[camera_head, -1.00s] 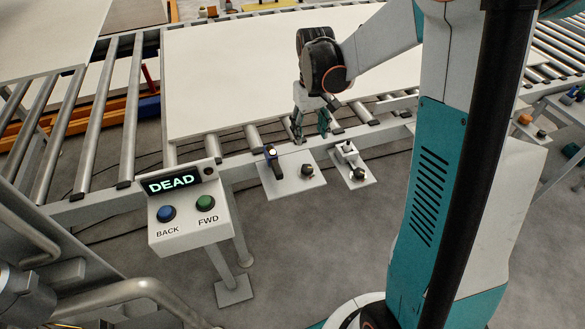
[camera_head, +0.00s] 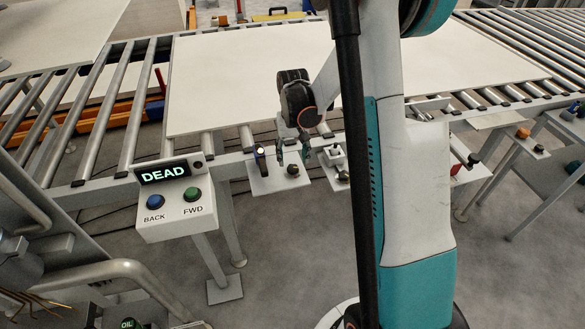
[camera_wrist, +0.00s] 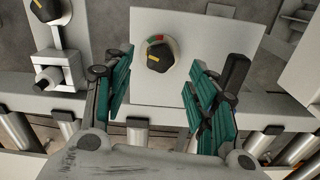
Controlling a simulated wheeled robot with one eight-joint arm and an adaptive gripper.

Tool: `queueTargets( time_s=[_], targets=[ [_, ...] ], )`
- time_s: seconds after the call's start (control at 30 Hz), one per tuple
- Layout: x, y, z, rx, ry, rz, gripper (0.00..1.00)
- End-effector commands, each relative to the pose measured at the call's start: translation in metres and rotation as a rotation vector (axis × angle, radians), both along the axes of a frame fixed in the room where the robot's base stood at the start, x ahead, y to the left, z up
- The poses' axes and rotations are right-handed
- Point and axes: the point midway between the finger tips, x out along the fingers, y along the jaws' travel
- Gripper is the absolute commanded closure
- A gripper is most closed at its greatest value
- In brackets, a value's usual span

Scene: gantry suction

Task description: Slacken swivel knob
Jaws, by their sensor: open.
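In the wrist view a round black knob (camera_wrist: 160,56) with a yellow pointer mark sits over a red and green dial on a pale plate (camera_wrist: 190,20). Its label is not readable, so I cannot confirm that it is the swivel knob. It also shows in the head view as a small dark knob (camera_head: 293,169). My gripper (camera_wrist: 160,88) is open and empty, with teal-padded fingers either side of the image centre. The knob appears just beyond the fingertips, apart from them. In the head view my gripper (camera_head: 294,152) hangs close to that plate.
A second black knob (camera_wrist: 46,8) and a square block (camera_wrist: 56,72) are on the neighbouring plate. A lever (camera_head: 261,162) stands beside the first knob. The control box (camera_head: 176,199) reads DEAD. A large pale board (camera_head: 240,70) lies on the rollers.

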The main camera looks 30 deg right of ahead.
Motion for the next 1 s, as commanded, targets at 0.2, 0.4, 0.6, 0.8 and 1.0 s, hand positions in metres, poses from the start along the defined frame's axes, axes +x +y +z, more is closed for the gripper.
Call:
queueTargets(
  time_s=[0.2, 0.4, 0.6, 0.8, 1.0],
  targets=[
    [0.0, 0.0, -0.034, 0.0, 0.0, 0.0, 0.47],
    [0.0, 0.0, -0.045, 0.0, 0.0, 0.001, 0.47],
    [0.0, 0.0, -0.045, 0.0, 0.0, 0.001, 0.47],
    [0.0, 0.0, -0.045, 0.0, 0.0, 0.001, 0.75],
    [0.0, 0.0, -0.045, 0.0, 0.0, 0.001, 0.92]
  ],
)
